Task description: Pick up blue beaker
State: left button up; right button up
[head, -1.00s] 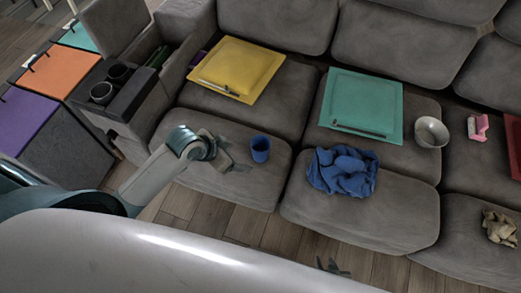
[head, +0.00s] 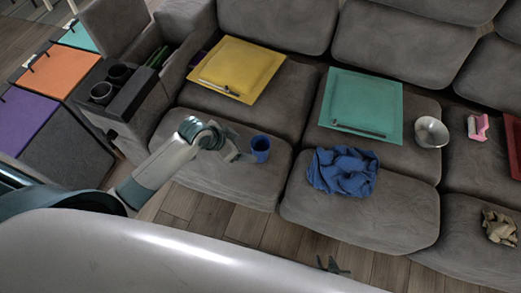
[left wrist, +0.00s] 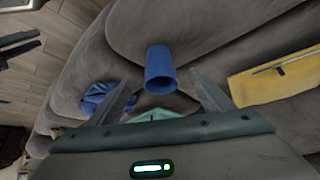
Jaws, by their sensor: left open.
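The blue beaker (head: 260,149) stands upright on the front of the left sofa seat. My left gripper (head: 241,154) is open, just left of the beaker in the head view. In the left wrist view the blue beaker (left wrist: 160,72) shows beyond the spread fingertips of my left gripper (left wrist: 163,85), roughly centred between them. No grip on the beaker shows. A small part of my right gripper (head: 333,267) shows at the bottom of the head view, low over the floor; its jaw state is unclear.
A crumpled blue cloth (head: 342,171) lies on the seat to the right. A yellow folder-like square (head: 238,68), a teal square (head: 364,99) and a metal bowl (head: 431,132) lie farther back. Dark cups (head: 101,93) sit in the armrest. The seat around the beaker is clear.

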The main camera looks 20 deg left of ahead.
aim_at(253, 152)
pick_arm(q)
jog(key=x, duration=0.7)
jog(key=shift+w+d+f, duration=0.15)
jog(key=shift+f, duration=0.2)
jog(key=shift+x, duration=2.6)
jog(key=shift+d+r, duration=0.1)
jog(key=shift+d, duration=0.1)
jog(key=c, duration=1.1)
